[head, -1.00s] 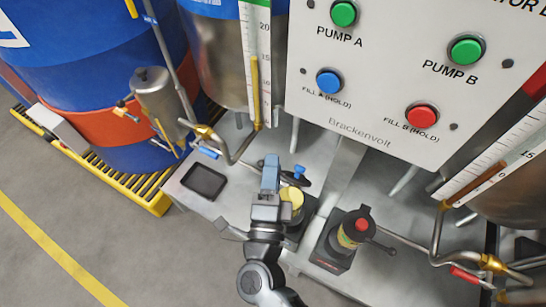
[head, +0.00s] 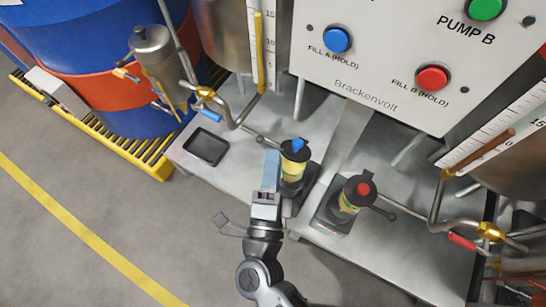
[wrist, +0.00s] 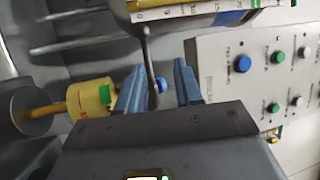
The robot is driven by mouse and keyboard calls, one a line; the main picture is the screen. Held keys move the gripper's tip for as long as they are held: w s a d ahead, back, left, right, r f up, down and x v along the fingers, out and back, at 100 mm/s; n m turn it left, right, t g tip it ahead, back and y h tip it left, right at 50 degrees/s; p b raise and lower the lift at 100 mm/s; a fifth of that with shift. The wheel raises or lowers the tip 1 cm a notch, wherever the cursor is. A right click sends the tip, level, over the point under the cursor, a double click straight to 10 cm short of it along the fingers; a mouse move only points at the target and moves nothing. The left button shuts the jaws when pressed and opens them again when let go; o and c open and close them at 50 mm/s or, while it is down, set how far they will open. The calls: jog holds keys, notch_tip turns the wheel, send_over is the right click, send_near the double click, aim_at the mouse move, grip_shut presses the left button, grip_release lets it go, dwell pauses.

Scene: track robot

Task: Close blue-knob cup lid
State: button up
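The blue-knob cup (head: 291,172) stands on the metal bench with yellow contents showing in its side. Its black lid (head: 295,153) with the blue knob (head: 297,144) lies across the top of the cup and looks down on the rim. My gripper (head: 271,162) is just left of the cup, its blue fingers close beside the lid. In the wrist view my gripper (wrist: 160,85) has its two blue fingers apart. A small blue spot shows in the gap, but I cannot tell whether it is the knob.
A red-knob cup (head: 355,195) with a black lid stands to the right. A dark tray (head: 205,147) lies at left on the bench (head: 250,120). A pipe with a blue-handled valve (head: 206,94) runs behind. The button panel (head: 370,65) rises at the back.

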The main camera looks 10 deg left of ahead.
jog(key=s+d+f+b, duration=0.1)
jog(key=s+f+b, duration=0.2)
jog(key=s+f, duration=0.2)
jog(key=shift+s, duration=0.35)
dwell(0.5)
dwell(0.8)
jog(key=s+d+r+n+g, duration=0.2)
jog(key=s+d+r+n, duration=0.3)
jog(key=s+d, duration=0.25)
jog(key=s+d+r+n+g+h, duration=0.1)
jog(key=s+d+r+n+g, duration=0.1)
jog(key=s+d+r+n, duration=0.5)
jog(key=s+d+r+n+g, duration=0.15)
jog(key=s+d+n, duration=0.35)
jog(key=d, duration=0.5)
notch_tip(320, 180, up, 20)
jog(key=p, duration=1.8)
jog(key=shift+s+d+f+m+p, duration=0.2)
jog(key=shift+s+f+m+p, duration=0.05)
jog(key=shift+m+p, duration=0.05)
